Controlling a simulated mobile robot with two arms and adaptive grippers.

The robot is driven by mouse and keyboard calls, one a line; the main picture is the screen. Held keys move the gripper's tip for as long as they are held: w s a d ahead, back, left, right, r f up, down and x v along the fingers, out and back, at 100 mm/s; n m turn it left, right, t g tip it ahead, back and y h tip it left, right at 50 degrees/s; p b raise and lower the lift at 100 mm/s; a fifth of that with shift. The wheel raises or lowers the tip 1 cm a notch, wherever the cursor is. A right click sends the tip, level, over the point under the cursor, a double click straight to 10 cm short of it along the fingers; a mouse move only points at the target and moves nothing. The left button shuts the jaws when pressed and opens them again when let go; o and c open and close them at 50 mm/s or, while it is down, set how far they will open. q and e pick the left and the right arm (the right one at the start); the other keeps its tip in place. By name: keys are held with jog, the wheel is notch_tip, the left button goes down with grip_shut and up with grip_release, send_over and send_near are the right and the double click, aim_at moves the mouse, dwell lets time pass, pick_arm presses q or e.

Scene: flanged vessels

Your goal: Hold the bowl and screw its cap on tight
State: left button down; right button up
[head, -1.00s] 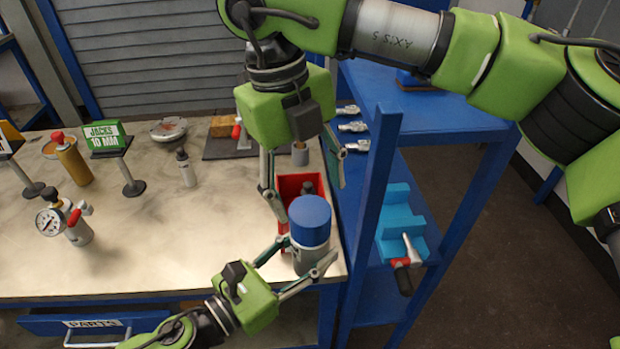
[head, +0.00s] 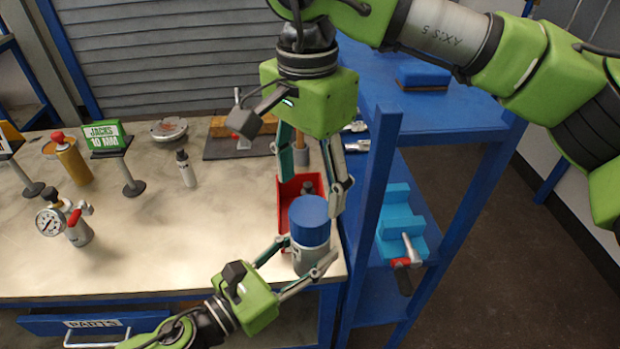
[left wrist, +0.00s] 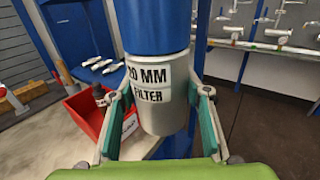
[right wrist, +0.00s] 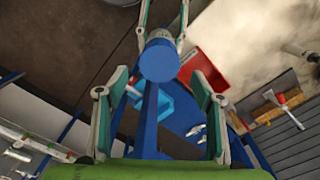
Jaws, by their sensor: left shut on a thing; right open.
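The bowl (head: 306,261) is a pale grey cylinder standing upright at the bench's right edge. Its label in the left wrist view (left wrist: 164,112) reads "20 MM FILTER". The blue cap (head: 309,221) sits on top of the bowl; whether any gap or thread shows under it I cannot tell. My left gripper (head: 296,271) is shut around the bowl from the near side, a finger on each side below the cap. My right gripper (head: 310,200) is open above the cap, pointing down. In the right wrist view the cap (right wrist: 159,62) shows beyond and between the open fingers, apart from both.
A red bin (head: 291,193) stands just behind the bowl. A blue shelf unit (head: 380,180) with a post rises close on the right. A pressure gauge (head: 50,221), a mustard cylinder (head: 73,163) and a small bottle (head: 186,170) stand to the left. The bench middle is clear.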

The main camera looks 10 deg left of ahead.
aim_at(310, 209)
jog(key=shift+n, duration=0.6)
jog(key=shift+f, duration=4)
